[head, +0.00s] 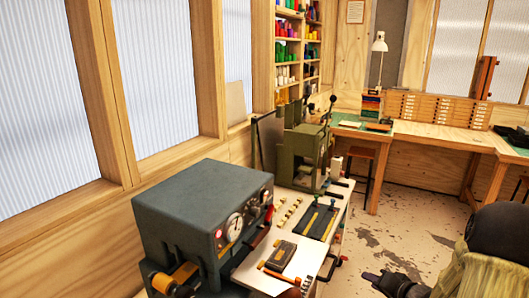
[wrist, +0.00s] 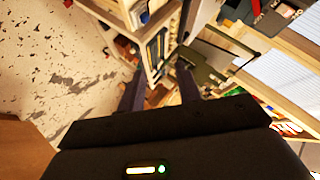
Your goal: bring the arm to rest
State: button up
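My gripper (head: 374,278) shows at the lower right of the head view, low over the floor to the right of the white-topped bench. In the wrist view its two dark fingers (wrist: 160,78) stand apart with nothing held between them. The gripper is open and empty. Part of my arm fills the lower right corner of the head view and hides the floor behind it.
A grey machine with dials (head: 205,215) and a green press (head: 308,150) stand along the left wall. Several small tools lie on the white bench top (head: 262,262). Coloured rolls fill a shelf (head: 287,50). A wooden workbench (head: 430,132) stands behind. Floor (head: 405,225) beside the bench is clear.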

jog(key=s+a+r+n+g+h, duration=0.2)
jog(key=s+a+n+g, duration=0.1)
jog(key=s+a, duration=0.5)
jog(key=s+a+r+n+g+h, duration=0.2)
jog(key=s+a+g, duration=0.3)
jog(key=s+a, duration=0.3)
jog(key=s+n, duration=0.1)
jog(key=s, duration=0.2)
jog(key=shift+a+r+n+g, duration=0.15)
jog(key=shift+a+n+g, duration=0.15)
jog(key=shift+n, duration=0.1)
dwell(1.1)
